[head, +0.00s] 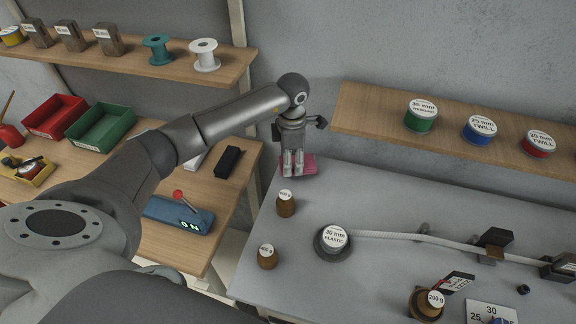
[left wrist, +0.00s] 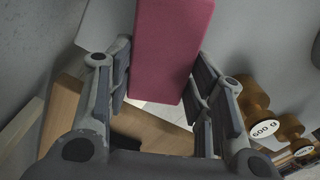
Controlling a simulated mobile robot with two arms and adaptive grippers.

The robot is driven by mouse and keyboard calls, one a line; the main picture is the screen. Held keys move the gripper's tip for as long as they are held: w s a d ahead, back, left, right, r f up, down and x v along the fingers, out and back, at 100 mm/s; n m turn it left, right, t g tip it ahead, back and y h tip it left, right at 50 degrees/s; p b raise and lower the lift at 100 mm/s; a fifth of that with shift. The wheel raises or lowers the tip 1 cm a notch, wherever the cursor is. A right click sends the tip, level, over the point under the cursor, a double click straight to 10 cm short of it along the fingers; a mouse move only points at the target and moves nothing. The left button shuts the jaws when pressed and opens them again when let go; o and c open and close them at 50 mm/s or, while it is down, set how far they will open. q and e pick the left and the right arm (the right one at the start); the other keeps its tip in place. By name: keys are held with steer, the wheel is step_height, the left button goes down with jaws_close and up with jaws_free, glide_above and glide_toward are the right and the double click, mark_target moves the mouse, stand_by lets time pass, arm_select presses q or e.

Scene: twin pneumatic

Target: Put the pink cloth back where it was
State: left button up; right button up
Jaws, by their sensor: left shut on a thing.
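The pink cloth (head: 309,165) is a folded, flat pink block at the back left corner of the grey table (head: 385,205). My left gripper (head: 293,167) points down at it and is shut on it. In the left wrist view the cloth (left wrist: 172,45) sits between the two fingers and sticks out beyond them. I cannot tell whether the cloth touches the table top. My right gripper is not in view.
A 600 g weight (head: 286,205) stands just in front of the cloth, with another weight (head: 268,257) nearer. An elastic spool (head: 333,241) is to the right. A shelf (head: 460,140) with ribbon spools hangs behind. The wooden bench (head: 215,195) lies left, across a gap.

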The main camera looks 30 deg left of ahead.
arm_select(q)
step_height(320, 180, down, 2)
steer(key=shift+f, duration=0.1)
steer(key=shift+w+a+f, duration=0.15)
steer(key=shift+w, duration=0.05)
steer(key=shift+c, duration=0.3)
steer(key=shift+a, duration=0.1)
steer(key=shift+s, duration=0.1)
steer(key=o, duration=0.6)
steer(key=shift+d, duration=0.2)
steer(key=o, duration=0.4)
steer(key=shift+a, duration=0.1)
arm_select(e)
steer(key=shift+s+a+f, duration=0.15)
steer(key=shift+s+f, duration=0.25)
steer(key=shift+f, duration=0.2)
